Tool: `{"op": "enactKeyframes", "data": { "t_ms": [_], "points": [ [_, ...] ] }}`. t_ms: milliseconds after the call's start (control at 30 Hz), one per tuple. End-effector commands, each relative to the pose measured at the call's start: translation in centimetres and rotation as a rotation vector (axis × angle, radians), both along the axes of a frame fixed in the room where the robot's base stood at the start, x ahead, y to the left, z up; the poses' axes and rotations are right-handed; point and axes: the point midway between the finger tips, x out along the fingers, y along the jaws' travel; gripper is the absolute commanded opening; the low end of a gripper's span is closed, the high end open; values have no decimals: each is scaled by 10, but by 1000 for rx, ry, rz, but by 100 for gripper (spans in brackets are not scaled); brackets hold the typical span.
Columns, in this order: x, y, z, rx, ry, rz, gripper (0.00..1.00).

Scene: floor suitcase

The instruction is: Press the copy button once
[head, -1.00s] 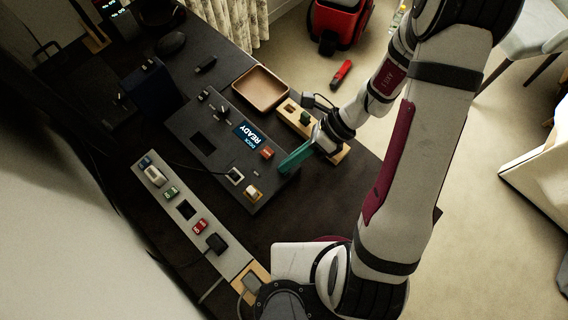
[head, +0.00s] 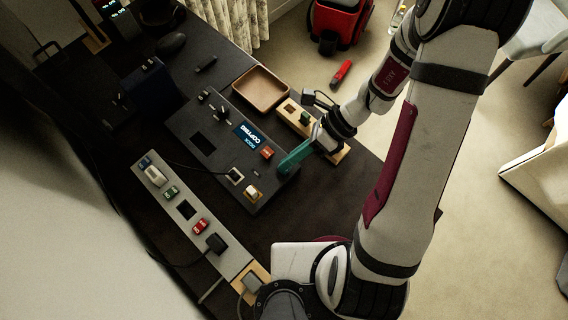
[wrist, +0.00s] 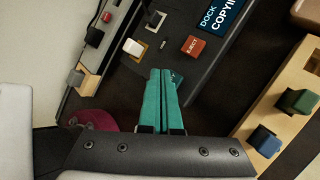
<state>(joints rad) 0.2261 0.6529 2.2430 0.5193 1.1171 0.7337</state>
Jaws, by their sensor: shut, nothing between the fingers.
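The dark grey dock (head: 197,165) sits on the dark desk. Its screen (head: 246,135) reads "DOCK COPYING"; part of the screen also shows in the wrist view (wrist: 222,14). The red EJECT button (head: 267,152) is beside it, also seen in the wrist view (wrist: 194,46). My gripper (head: 283,169) has its teal fingers shut together and empty, with the tips at the dock's near edge. In the wrist view the fingertips (wrist: 160,73) cover the spot right of the pale switch (wrist: 133,47). The copy button is mostly hidden there; I cannot tell whether the tips touch it.
A wooden block with coloured pegs (head: 291,110) stands close by my gripper, and a brown tray (head: 262,88) lies behind it. A grey power strip (head: 222,246) with plugs runs along the left. A red vacuum (head: 338,22) is on the floor.

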Motion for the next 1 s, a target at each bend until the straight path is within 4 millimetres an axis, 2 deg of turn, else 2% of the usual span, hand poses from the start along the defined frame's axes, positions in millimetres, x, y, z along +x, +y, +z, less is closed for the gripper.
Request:
{"op": "enactKeyframes", "data": {
  "t_ms": [333, 800, 1000],
  "points": [
    [0, 0, 4, 0, -1, 0, 0],
    [0, 0, 48, 0, -2, 1, 0],
    [0, 0, 53, 0, 0, 0, 0]
  ]
}}
